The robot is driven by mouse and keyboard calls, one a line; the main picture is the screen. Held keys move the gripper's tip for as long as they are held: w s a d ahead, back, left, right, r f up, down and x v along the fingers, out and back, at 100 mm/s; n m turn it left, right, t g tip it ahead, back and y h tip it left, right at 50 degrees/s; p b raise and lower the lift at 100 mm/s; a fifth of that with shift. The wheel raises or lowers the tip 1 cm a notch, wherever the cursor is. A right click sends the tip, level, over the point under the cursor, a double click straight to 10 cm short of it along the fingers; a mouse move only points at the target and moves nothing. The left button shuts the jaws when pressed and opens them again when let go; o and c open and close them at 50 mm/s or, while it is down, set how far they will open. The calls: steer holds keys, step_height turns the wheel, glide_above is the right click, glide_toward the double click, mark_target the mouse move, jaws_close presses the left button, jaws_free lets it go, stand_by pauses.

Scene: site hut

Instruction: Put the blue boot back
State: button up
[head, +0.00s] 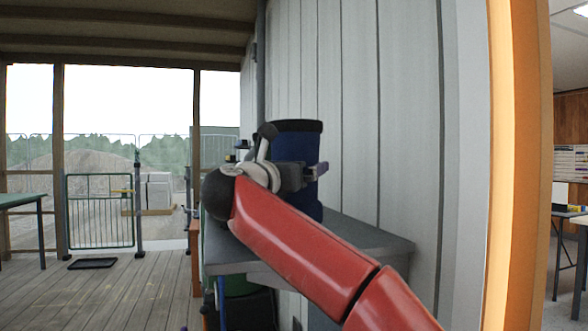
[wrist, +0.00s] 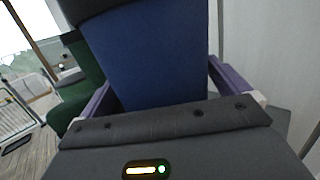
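The blue boot (head: 297,147) stands upright, with a dark band at its top, over the grey bench top beside the wall. My arm hides its lower part, so I cannot tell whether it rests on the bench. In the wrist view the blue boot (wrist: 150,60) fills the space between the purple fingers of my gripper (wrist: 165,85), one at each side. My gripper also shows in the head view (head: 318,170), against the boot's shaft. The fingers reach the boot's edges, but whether they press on it is unclear.
The grey bench (head: 365,238) runs along the pale panelled wall (head: 350,100). A dark green thing (wrist: 80,85) stands close left of the boot in the wrist view. A black tray (head: 92,263) lies on the open deck, near a green gate (head: 100,210). An orange door frame is at right.

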steer(key=shift+r, duration=0.1)
steer(key=b+v, duration=0.3)
steer(key=v, duration=0.9)
